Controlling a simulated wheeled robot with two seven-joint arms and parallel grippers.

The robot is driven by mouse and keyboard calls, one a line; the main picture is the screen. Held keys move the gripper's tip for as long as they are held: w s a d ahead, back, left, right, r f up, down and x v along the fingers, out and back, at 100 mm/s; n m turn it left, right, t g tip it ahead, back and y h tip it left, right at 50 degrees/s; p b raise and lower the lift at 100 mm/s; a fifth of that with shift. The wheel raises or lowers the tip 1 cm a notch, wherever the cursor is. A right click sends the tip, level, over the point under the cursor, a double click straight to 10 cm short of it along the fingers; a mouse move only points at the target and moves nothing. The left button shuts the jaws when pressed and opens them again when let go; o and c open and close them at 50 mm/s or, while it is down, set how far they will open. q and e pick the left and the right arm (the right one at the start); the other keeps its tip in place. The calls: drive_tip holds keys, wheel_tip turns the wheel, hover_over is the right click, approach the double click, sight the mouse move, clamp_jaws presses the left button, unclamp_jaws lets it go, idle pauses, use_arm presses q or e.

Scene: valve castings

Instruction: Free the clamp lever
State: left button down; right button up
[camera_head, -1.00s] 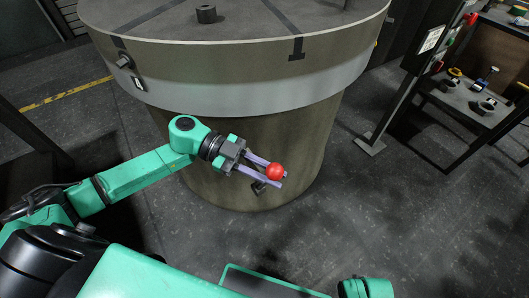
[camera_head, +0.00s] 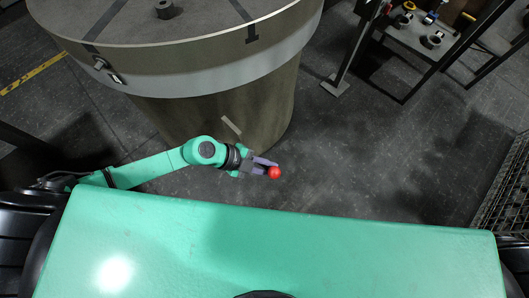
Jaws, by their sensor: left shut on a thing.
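The clamp lever shows as a red ball knob (camera_head: 275,172) in front of the lower right side of the big round pedestal (camera_head: 200,112). My left gripper (camera_head: 268,169) reaches in from the left, with its purple-grey fingers shut around the knob. The rest of the lever, and where it joins the pedestal, is hidden behind my gripper and hand. My right gripper is out of view.
The round table top (camera_head: 195,25) carries a small dark cylinder (camera_head: 165,9). A small dark fitting (camera_head: 101,64) sits on its rim. A bench (camera_head: 410,40) with parts stands at the upper right. A wire mesh crate (camera_head: 505,190) is at the right edge. The floor between is clear.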

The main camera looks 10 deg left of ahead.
use_arm(q)
drive_tip(key=shift+s+d+f+y+p, duration=0.2)
drive_tip(key=shift+f+y+p, duration=0.1)
drive_tip(key=shift+p, duration=0.15)
drive_tip(key=shift+s+f, duration=0.1)
drive_tip(key=shift+f, duration=0.15)
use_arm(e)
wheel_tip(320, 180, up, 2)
use_arm(q)
drive_tip(key=c, duration=0.8)
unclamp_jaws()
drive_tip(key=shift+a+r, duration=0.1)
drive_tip(key=shift+r, duration=0.05)
drive_tip(key=p+v, duration=0.1)
drive_tip(key=v, duration=1.3)
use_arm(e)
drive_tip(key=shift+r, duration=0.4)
